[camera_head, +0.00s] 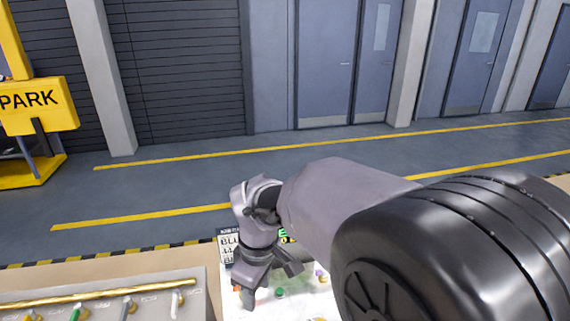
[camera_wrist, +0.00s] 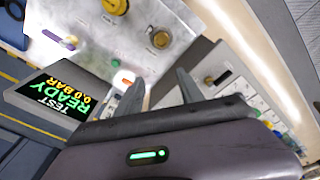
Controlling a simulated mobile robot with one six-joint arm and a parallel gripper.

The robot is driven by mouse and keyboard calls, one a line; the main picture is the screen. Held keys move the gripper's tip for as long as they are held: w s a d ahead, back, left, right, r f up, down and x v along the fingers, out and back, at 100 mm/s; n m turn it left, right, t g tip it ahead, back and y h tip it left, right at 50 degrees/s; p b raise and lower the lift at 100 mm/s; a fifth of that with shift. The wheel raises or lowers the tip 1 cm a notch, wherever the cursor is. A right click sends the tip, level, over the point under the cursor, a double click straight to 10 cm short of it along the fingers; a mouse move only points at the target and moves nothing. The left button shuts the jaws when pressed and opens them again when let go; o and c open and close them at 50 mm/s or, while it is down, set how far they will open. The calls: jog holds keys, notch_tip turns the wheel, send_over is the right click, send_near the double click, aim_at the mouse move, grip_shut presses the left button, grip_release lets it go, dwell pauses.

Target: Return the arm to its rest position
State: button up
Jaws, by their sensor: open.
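My gripper (camera_head: 268,284) hangs at the end of my bent arm (camera_head: 345,205), over a white panel (camera_head: 318,303) at the bottom middle of the head view. In the wrist view, the two fingers of my gripper (camera_wrist: 160,85) stand apart with nothing between them. The panel (camera_wrist: 125,42) lies beyond the fingertips there, with knobs and small coloured buttons. Whether the fingertips touch it I cannot tell. My arm hides part of the panel in the head view.
A display (camera_wrist: 65,92) reads "TEST READY 0.0 BAR". A grey console (camera_head: 150,304) with several coloured handles stands at lower left. A yellow PARK sign (camera_head: 38,105) stands on the far left. Open floor with yellow lines (camera_head: 150,216) stretches back to shutters and doors (camera_head: 325,70).

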jog(key=s+d+f+m+t+y+b, duration=0.1)
jog(key=s+d+m+t+b, duration=0.3)
jog(key=s+d+m+b, duration=0.7)
jog(key=s+d+f+m, duration=0.1)
jog(key=s+d+m, duration=0.3)
jog(key=s+m, duration=0.1)
jog(key=shift+s+d+m+t, duration=0.35)
jog(key=shift+d+m+t, duration=0.05)
jog(key=shift+m, duration=0.3)
